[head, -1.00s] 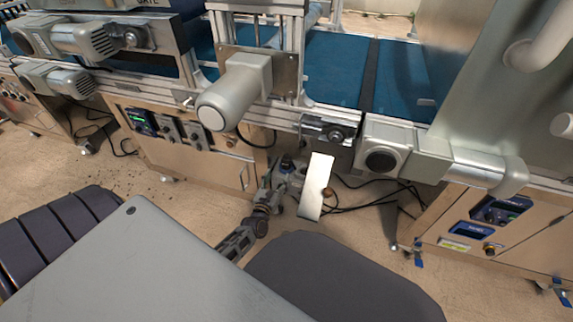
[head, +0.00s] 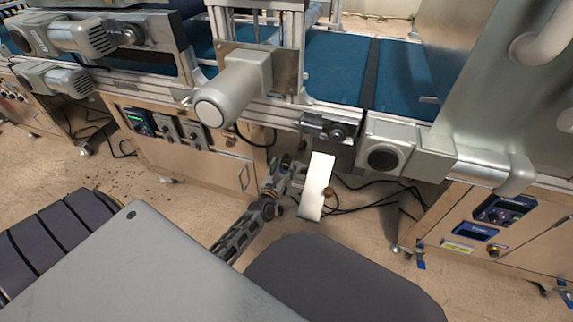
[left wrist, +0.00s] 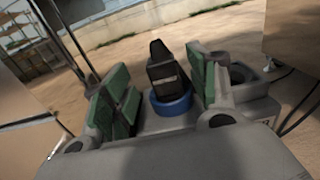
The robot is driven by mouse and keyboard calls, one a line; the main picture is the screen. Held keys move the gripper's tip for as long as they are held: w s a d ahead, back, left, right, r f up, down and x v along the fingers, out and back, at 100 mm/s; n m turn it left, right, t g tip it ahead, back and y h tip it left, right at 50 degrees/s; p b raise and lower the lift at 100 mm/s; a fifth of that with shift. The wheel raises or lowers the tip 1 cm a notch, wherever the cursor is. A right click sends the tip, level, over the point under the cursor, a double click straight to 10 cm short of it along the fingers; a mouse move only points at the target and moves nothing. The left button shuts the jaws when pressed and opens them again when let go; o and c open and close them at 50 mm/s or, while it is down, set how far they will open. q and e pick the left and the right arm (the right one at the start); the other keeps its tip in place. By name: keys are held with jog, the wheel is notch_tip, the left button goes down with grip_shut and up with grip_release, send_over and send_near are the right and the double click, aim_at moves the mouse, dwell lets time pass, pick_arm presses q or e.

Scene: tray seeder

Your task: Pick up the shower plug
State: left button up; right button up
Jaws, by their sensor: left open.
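A black plug (left wrist: 165,72) with a blue ring (left wrist: 171,106) around its base stands upright on a grey housing in the left wrist view. It looks like the shower plug. My left gripper (left wrist: 158,84) is open, with a green-padded finger on each side of the plug. The right finger looks closer to it than the left one, and I see gaps on both sides. In the head view my left gripper (head: 283,172) is low in front of the machine, beside a white panel. The plug is too small to make out there. My right gripper is not in view.
The white panel (head: 316,186) stands just right of my left gripper. Dark cables (head: 375,204) lie on the floor behind it. The machine with the blue belt (head: 335,68) and grey motor (head: 232,90) overhangs this spot. A control cabinet (head: 492,225) stands at right.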

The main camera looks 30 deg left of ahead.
aim_at(285, 162)
pick_arm(q)
jog(key=shift+w, duration=0.1)
jog(key=shift+b+x, duration=0.85)
jog(key=shift+x, duration=1.65)
jog(key=shift+r, duration=0.15)
jog(key=c, duration=1.2)
jog(key=shift+r, duration=0.2)
